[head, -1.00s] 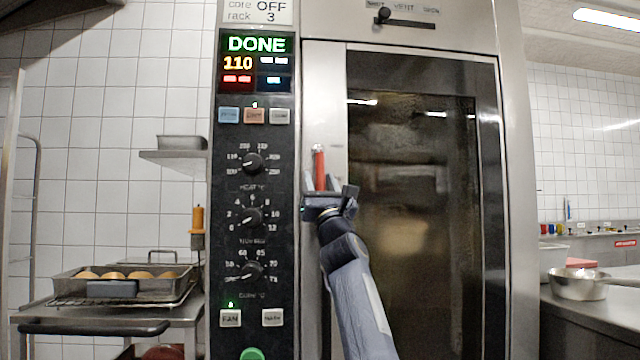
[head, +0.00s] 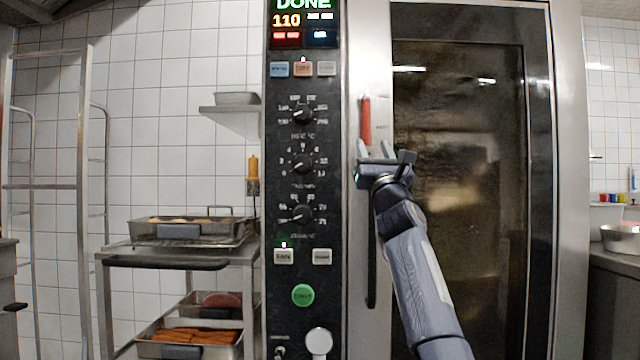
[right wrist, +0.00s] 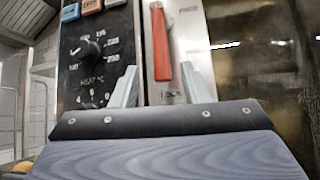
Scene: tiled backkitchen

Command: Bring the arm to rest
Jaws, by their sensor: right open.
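My right gripper (head: 385,152) is open in front of the tall oven's door edge, with its two grey fingers pointing up. It also shows in the right wrist view (right wrist: 157,88), with its fingers apart and nothing held between them. The oven's red handle (head: 365,120) stands upright just above the gripper. In the right wrist view the red handle (right wrist: 161,45) appears between and beyond the fingers; I cannot tell the exact gap. My right arm reaches up from the lower right, across the dark glass door (head: 470,220). My left gripper is not in view.
The oven's control panel (head: 303,190) with knobs is left of the gripper; its display reads DONE and 110. A cart (head: 180,258) at left bears a pan of rolls (head: 185,230), with more pans below. A counter with a metal bowl (head: 620,240) is at right.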

